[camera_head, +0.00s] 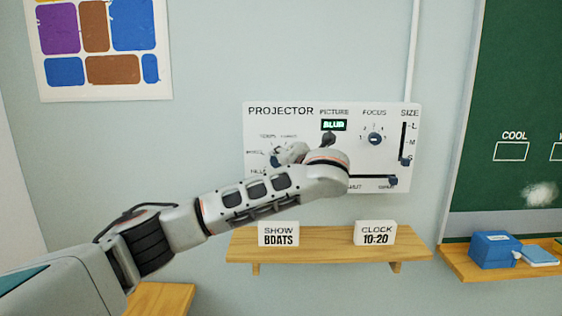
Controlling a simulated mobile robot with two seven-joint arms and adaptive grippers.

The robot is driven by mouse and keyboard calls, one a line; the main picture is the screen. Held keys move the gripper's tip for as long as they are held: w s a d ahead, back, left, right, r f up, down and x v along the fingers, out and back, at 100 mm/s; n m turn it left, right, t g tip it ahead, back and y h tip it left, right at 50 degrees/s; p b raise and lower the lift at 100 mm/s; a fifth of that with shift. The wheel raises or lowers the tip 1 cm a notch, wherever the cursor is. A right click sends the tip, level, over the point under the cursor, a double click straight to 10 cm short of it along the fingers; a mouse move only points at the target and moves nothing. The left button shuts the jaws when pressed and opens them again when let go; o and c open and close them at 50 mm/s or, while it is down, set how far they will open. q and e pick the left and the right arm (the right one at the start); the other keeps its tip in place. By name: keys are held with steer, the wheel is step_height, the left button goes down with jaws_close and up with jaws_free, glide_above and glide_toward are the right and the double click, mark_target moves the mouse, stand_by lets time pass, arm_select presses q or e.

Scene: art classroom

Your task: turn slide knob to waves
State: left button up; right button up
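The white projector panel (350,112) is on the wall ahead. On its left part is a dial with small labels around it, too small to read for sure. My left arm comes in from the left and crosses the panel's lower left. My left gripper (277,157) is at this dial, and the hand covers most of the knob there. I cannot tell whether its fingers are open or shut, or whether they touch the knob. The picture display (334,125) glows green and seems to read BLUR. My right gripper is out of view.
The panel also has a focus knob (375,139), a size slider (405,160) and a lower slider (393,181). A wooden shelf (325,248) below bears a SHOW BOATS sign (278,233) and a CLOCK 10:20 sign (375,232). A blue box (493,251) stands on a right-hand ledge.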

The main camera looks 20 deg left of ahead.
arm_select(q)
steer(key=shift+f+m+y, duration=0.15)
steer(key=shift+m+y, duration=0.25)
steer(key=shift+m, duration=0.6)
steer(key=o, duration=1.1)
steer(key=v, duration=1.2)
steer(key=shift+f, duration=0.25)
